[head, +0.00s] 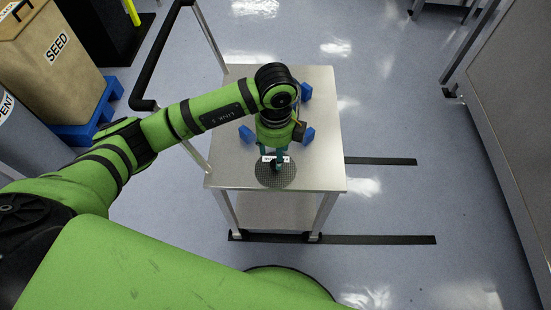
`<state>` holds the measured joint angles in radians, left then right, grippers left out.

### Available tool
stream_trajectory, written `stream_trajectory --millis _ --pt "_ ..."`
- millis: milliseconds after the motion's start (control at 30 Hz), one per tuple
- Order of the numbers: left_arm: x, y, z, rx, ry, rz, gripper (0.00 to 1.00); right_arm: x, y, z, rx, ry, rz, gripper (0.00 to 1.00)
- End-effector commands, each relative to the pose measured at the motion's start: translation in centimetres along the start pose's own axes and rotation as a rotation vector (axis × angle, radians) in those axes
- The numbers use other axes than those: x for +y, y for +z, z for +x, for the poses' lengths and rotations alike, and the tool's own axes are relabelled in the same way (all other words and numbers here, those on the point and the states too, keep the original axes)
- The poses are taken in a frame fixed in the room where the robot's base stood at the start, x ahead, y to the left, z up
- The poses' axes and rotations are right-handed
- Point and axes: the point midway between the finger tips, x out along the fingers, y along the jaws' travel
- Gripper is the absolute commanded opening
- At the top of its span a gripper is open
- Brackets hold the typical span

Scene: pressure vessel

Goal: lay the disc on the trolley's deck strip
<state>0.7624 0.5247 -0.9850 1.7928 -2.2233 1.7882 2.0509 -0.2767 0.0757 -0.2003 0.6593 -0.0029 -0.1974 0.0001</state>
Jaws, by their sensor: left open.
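The disc (265,177) is round, dark grey and mesh-like. It appears flat over the near part of the trolley's pale metal deck (325,172); I cannot tell whether it touches the deck. My left gripper (278,166) points down over the disc and is open, its fingertips at the disc's far half. Gripper and wrist hide part of the disc. A small white label with dark print shows at the disc's far edge. I cannot make out a separate deck strip. My right gripper is not in view.
Several blue blocks, one of them at the right (308,135), stand on the deck around my wrist. The trolley's black handle (155,60) rises at the left. A brown SEED container (50,55) stands at the upper left. A grey panel (510,110) borders the right; floor between is open.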

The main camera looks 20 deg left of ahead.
Motion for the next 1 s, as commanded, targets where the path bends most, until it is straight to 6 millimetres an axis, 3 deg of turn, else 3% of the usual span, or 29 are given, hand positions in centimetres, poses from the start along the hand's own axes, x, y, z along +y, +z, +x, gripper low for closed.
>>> stream_trajectory --millis 100,300,767,867,967,1000 --pt "-0.1 0.1 -2.6 -0.002 -0.004 0.001 0.51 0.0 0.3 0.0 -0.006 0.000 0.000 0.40" --pt "0.0 0.1 -5.3 -0.001 -0.001 -0.001 0.51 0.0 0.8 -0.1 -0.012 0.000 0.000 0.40" --pt "0.0 -0.2 -6.1 0.007 -0.002 0.004 0.51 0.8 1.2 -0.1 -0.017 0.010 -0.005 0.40" --pt "-0.3 -2.1 -5.7 0.083 -0.030 0.052 0.51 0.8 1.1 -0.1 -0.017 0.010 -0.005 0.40" --pt "-1.0 -7.0 -5.6 0.277 -0.116 0.162 0.51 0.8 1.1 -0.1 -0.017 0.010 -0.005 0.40" --pt "-1.3 -9.7 -6.0 0.388 -0.173 0.217 0.51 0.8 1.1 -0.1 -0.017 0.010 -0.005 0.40"
